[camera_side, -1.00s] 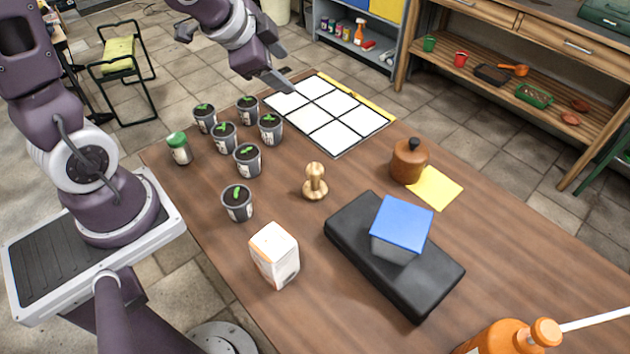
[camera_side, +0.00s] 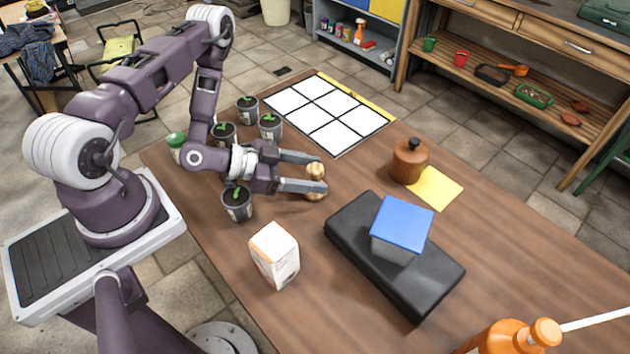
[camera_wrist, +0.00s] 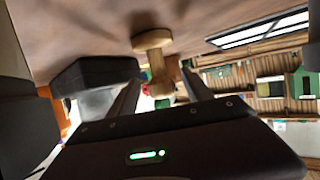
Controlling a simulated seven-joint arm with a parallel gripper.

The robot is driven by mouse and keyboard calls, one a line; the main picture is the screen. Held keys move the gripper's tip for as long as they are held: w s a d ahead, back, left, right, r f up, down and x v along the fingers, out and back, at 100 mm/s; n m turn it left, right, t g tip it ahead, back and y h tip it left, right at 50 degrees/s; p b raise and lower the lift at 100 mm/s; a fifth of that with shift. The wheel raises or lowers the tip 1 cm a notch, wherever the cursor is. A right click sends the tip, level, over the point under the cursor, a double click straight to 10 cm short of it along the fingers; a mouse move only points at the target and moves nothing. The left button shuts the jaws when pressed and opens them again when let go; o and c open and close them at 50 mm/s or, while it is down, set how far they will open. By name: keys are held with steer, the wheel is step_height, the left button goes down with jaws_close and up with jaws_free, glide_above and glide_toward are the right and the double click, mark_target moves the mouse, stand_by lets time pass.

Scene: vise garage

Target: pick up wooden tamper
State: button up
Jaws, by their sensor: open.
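The wooden tamper (camera_side: 316,170) stands upright on the table, its golden knob and base showing around my fingers in the side view. My gripper (camera_side: 320,174) is open and low over the table, pointing right, with its fingertips at the tamper. The tamper appears to lie between the two fingers; the lower finger hides its middle. In the wrist view the tamper (camera_wrist: 153,42) shows upside down near the fingertips, between the lines of the two fingers. I cannot tell whether either finger touches it.
Potted seedlings (camera_side: 237,203) stand close beside my wrist. A white box (camera_side: 274,254) is in front, a black case (camera_side: 350,235) with a blue-topped block (camera_side: 402,224) to the right. A brown jar (camera_side: 409,160) and white-squared panel (camera_side: 340,135) lie behind. Table between jar and tamper is clear.

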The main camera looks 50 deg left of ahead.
steer(key=x, duration=0.3)
steer(key=shift+w+d, duration=0.1)
steer(key=shift+w, duration=0.2)
steer(key=shift+r, duration=0.1)
jaws_close()
